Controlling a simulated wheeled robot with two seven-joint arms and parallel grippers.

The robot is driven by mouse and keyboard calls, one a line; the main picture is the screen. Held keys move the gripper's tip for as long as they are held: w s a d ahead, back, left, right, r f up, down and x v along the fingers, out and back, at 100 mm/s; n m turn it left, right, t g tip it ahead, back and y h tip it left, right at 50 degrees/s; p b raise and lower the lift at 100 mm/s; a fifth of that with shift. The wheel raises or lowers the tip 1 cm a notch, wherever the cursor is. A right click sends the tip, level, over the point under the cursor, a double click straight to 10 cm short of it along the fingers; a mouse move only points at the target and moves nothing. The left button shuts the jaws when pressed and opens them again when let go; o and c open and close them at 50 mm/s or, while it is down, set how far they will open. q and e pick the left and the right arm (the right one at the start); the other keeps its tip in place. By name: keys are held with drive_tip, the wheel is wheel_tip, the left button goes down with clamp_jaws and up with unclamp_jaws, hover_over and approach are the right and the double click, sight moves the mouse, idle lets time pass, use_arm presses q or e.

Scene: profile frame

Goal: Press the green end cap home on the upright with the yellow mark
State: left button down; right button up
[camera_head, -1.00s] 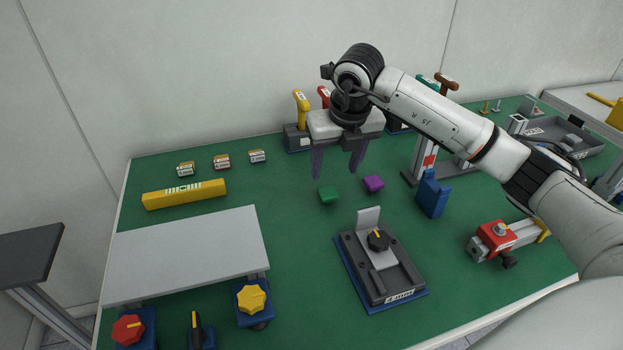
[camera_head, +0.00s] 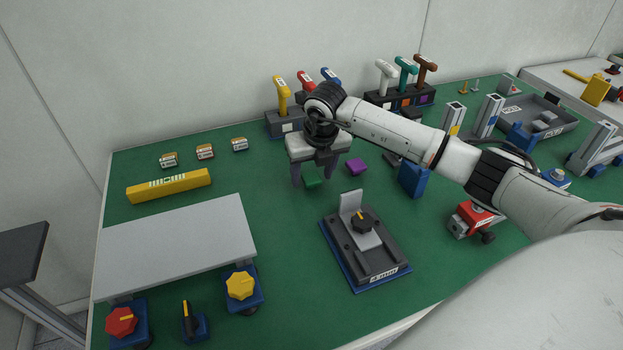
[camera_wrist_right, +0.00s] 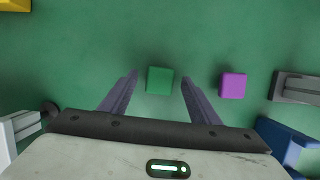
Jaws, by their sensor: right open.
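The green end cap (camera_head: 313,183) is a small block lying on the green bench mat. My right gripper (camera_head: 312,179) is open, its fingers pointing down on either side of the cap. In the right wrist view the green cap (camera_wrist_right: 159,80) lies between the two fingertips (camera_wrist_right: 159,74), with a gap on each side. A purple cap (camera_head: 357,166) lies just to the right, outside the fingers; it also shows in the wrist view (camera_wrist_right: 233,86). An upright (camera_head: 453,117) with what looks like a yellow mark stands behind my right forearm, its lower part hidden. My left gripper is out of view.
A grey clamp fixture (camera_head: 368,250) stands in front of the caps, and a blue block (camera_head: 413,180) to their right. Another upright (camera_head: 488,116) stands beside the marked one. Coloured-handled tools (camera_head: 282,97) line the back. A raised grey plate (camera_head: 180,245) is at left.

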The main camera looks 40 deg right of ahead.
drive_tip(key=c, duration=1.1)
drive_tip(key=shift+r, duration=0.1)
drive_tip(key=shift+c, duration=0.2)
